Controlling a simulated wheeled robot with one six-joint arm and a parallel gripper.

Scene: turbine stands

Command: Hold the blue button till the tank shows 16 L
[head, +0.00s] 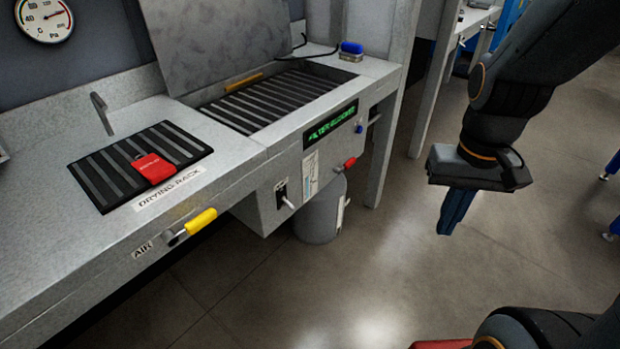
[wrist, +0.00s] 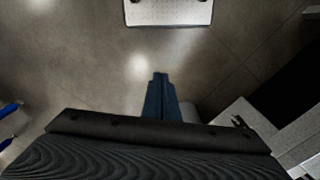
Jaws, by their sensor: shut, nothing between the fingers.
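The blue button (head: 359,129) is a small knob on the front face of the bench, at the right end of the panel. Beside it on the left is a dark display (head: 331,125) with green characters that I cannot read clearly. My gripper (head: 446,232) is shut and empty, pointing down over open floor, to the right of the button and apart from it. Its blue fingers also show in the wrist view (wrist: 160,76). The button cannot be made out in the wrist view. A slatted basin (head: 275,97) is set into the bench top behind the display.
A red-handled lever (head: 349,163), a toggle switch (head: 287,200) and a yellow-handled valve (head: 200,221) stick out from the bench front. A red tag (head: 153,168) lies on the drying rack (head: 103,186). A grey cylinder (head: 321,213) stands below. Floor around my gripper is clear.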

